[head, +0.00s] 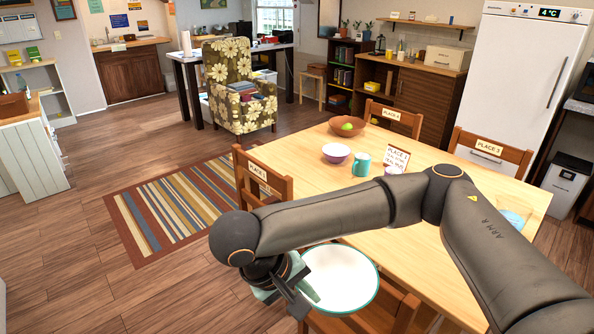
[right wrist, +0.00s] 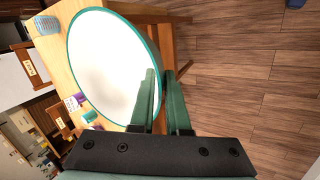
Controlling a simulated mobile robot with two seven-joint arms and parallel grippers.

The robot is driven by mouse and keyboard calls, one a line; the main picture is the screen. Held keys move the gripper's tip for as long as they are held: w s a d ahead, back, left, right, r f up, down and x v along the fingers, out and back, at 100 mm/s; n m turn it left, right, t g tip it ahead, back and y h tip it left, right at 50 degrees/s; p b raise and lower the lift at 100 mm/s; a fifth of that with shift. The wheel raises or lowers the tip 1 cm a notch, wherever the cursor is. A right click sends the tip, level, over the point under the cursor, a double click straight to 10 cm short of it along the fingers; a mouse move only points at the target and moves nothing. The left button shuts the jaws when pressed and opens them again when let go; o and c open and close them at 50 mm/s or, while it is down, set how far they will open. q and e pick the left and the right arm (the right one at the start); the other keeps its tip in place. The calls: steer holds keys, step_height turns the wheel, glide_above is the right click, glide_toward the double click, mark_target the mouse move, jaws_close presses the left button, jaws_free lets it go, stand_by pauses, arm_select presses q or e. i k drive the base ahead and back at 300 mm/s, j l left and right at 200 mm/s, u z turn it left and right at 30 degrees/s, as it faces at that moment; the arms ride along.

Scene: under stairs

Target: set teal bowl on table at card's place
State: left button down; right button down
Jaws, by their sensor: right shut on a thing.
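The teal bowl (head: 340,280), white inside with a teal rim, is held at its left rim by my right gripper (head: 283,287), over the near edge of the table and a chair. In the right wrist view the bowl (right wrist: 105,65) is tilted in the picture, and the green fingers of my right gripper (right wrist: 162,102) close on its rim. The wooden table (head: 305,160) carries a standing white card (head: 398,158); it begins with "PLACE", but the rest is too small to read surely. My left gripper is not in view.
On the table are a brown bowl with green fruit (head: 347,127), a white-purple bowl (head: 336,153), a teal mug (head: 361,164) and a blue item (head: 513,218). Labelled chairs stand around: left (head: 258,178), far (head: 392,115), right (head: 490,150). My right arm hides part of the tabletop.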

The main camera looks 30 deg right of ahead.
mark_target(287, 167)
steer(key=i+j+z, duration=0.3)
steer(key=i+j, duration=0.2)
steer(key=i, duration=0.3)
steer(key=i+j+z, duration=0.35)
steer(key=i+j, duration=0.35)
steer(key=i+j+z, duration=0.15)
steer(key=i, duration=0.25)
steer(key=i+j+z, duration=0.2)
steer(key=i+j, duration=0.25)
steer(key=i+l+z, duration=0.2)
steer(key=i, duration=0.3)
steer(key=i+l+z, duration=0.2)
steer(key=i, duration=0.25)
